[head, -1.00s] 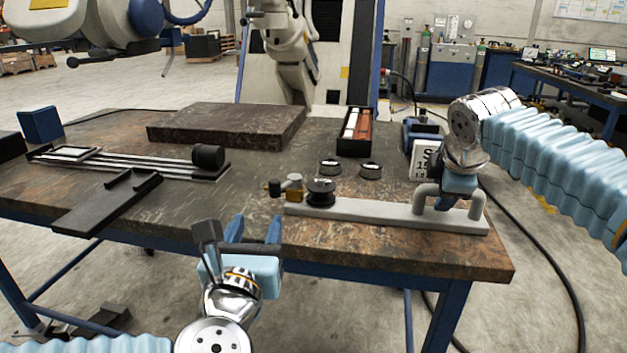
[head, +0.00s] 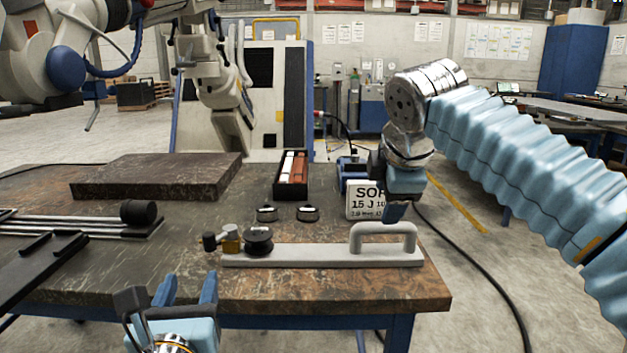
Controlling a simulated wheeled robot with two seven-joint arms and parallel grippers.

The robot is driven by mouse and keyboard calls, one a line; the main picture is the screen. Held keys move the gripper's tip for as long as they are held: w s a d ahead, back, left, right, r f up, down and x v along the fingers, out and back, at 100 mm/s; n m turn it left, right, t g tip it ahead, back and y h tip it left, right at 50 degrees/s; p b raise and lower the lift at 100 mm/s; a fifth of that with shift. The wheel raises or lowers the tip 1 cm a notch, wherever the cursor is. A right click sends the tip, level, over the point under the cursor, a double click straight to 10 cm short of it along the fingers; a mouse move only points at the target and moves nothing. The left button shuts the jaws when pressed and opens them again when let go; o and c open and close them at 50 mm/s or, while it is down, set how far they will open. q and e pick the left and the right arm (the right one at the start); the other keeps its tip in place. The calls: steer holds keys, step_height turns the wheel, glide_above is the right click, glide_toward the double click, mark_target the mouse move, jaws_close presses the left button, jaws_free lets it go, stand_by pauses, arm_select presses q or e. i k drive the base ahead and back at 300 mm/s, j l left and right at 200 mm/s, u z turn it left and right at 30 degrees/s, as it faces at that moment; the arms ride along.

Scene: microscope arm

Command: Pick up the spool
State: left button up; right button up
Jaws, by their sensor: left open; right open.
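A black spool-shaped piece (head: 258,240), which I take for the spool, sits at the left end of a long grey bar (head: 320,257) on the table. My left gripper (head: 187,290) is open and empty at the table's front edge, left of and nearer than the spool. My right gripper (head: 396,208) is open above the bar's right end, close to the bar's loop handle (head: 383,236). Its fingertips are partly hidden, and I cannot tell whether they touch the handle.
A small brass fitting with a black knob (head: 230,238) stands just left of the spool. Two small black round pieces (head: 266,213) (head: 308,213) lie behind the bar. A black tray (head: 291,176), a dark slab (head: 155,175) and a labelled box (head: 364,198) stand further back.

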mark_target(259, 246)
steer(key=k, duration=1)
